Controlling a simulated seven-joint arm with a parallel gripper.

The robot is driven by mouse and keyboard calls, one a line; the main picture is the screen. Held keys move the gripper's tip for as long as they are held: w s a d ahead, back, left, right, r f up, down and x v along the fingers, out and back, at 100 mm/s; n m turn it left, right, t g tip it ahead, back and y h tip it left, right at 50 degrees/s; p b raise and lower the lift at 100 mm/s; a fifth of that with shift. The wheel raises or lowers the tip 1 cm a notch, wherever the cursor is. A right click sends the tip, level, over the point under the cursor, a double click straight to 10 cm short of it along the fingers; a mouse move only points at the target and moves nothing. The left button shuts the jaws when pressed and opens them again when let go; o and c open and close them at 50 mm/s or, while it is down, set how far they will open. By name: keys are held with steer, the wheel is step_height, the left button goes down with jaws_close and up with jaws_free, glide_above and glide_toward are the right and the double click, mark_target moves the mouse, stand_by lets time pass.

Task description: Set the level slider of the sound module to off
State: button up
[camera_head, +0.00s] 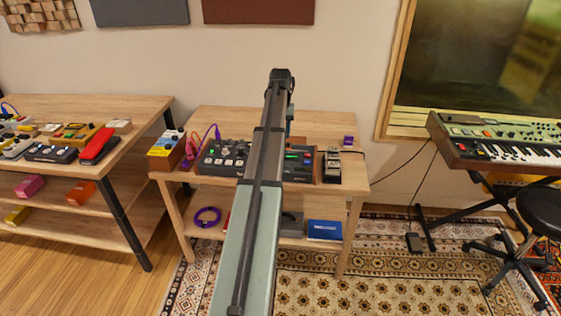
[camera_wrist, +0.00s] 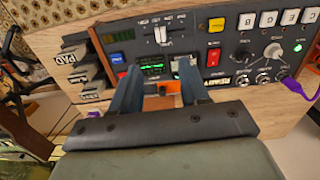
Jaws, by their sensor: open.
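The sound module (camera_wrist: 205,28) is a dark panel with wooden end cheeks, green displays, coloured buttons, knobs and jacks. It stands on the wooden table, and its right part also shows in the head view (camera_head: 299,163). In the head view my arm covers the middle of the module.
A block with rocker-like keys (camera_wrist: 82,68) stands beside the module. A purple cable (camera_wrist: 295,84) plugs into the panel. The wooden table (camera_head: 330,194) has bare room at its front. Another table (camera_head: 135,112) with pedals stands left; a keyboard (camera_head: 500,140) stands right.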

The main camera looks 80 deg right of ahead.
step_height(320, 180, down, 14)
steer(key=shift+r, duration=0.1)
stand_by(0.6)
jaws_close()
stand_by(0.5)
